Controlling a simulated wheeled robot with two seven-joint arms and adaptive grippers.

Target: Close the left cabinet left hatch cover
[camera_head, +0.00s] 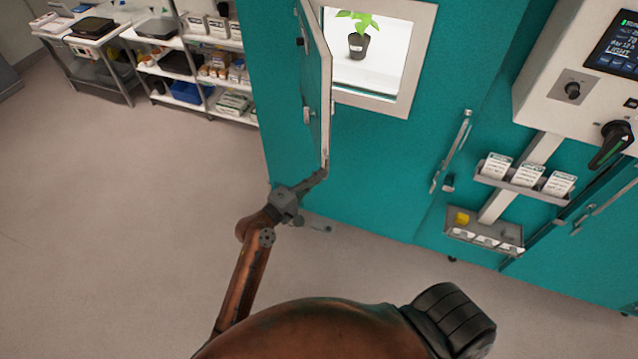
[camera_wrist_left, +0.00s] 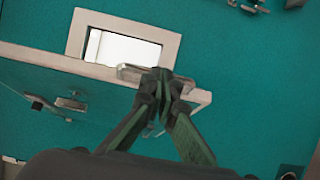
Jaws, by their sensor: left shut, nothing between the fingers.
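The left hatch cover (camera_head: 316,85) is a teal panel with a pale edge. It stands open, swung out from the teal cabinet (camera_head: 375,160) at the left side of a white-framed window (camera_head: 425,50). In the left wrist view the cover's pale edge (camera_wrist_left: 50,58) runs across below the window frame (camera_wrist_left: 77,35). My left gripper (camera_head: 322,175) is shut and empty at the cover's lower end. In the wrist view its fingertips (camera_wrist_left: 160,75) overlap the cover's edge; whether they touch it I cannot tell. My right gripper is not in view.
A potted plant (camera_head: 357,45) stands in the lit chamber behind the window. A control box (camera_head: 575,75) and a card holder (camera_head: 522,184) are on the cabinet at right. Shelves (camera_head: 205,85) stand at back left. The floor (camera_head: 130,200) at left is clear.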

